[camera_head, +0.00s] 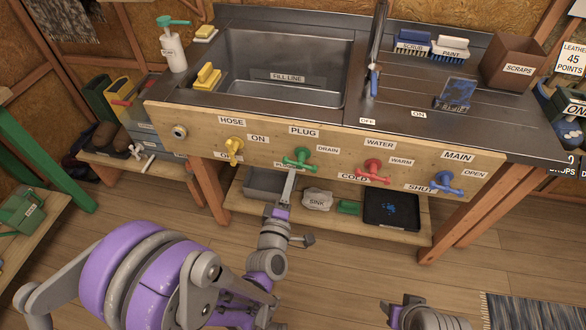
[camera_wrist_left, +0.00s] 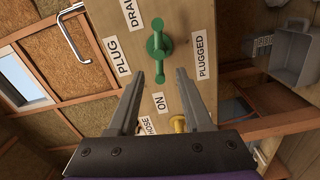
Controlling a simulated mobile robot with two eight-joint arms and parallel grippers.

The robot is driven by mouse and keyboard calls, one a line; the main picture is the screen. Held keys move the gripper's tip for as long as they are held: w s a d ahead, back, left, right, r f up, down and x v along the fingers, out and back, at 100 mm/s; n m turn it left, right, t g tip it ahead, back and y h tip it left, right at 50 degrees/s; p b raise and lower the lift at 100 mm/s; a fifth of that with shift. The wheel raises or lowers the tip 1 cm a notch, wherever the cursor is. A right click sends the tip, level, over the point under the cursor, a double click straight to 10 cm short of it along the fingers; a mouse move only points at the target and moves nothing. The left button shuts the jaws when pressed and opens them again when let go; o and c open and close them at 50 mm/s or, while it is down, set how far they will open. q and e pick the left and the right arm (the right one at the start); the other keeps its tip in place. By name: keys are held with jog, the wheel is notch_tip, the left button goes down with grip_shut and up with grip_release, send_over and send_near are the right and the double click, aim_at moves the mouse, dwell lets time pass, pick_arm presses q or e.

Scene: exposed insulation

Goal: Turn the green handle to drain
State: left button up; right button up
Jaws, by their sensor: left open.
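The green handle (camera_head: 301,158) is on the wooden panel under the sink, below the PLUG label (camera_head: 304,131) and left of the DRAIN label (camera_head: 328,149). The PLUGGED label is beneath it, partly covered by my left gripper. My left gripper (camera_head: 290,185) is just below the handle in the head view. In the left wrist view the handle (camera_wrist_left: 156,46) stands ahead of my two spread, empty fingers (camera_wrist_left: 160,85), roughly midway between their lines. Contact does not show. My right gripper (camera_head: 398,309) is low at the right; its jaw opening is unclear.
A yellow handle (camera_head: 234,148) is left of the green one; a red handle (camera_head: 374,169) and a blue handle (camera_head: 446,184) are to its right. Below the panel, a shelf holds a grey bin (camera_head: 268,183) and a black tray (camera_head: 392,212).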

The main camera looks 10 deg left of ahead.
pick_arm(q)
jog(key=s, duration=0.3)
jog(key=shift+s, duration=0.4)
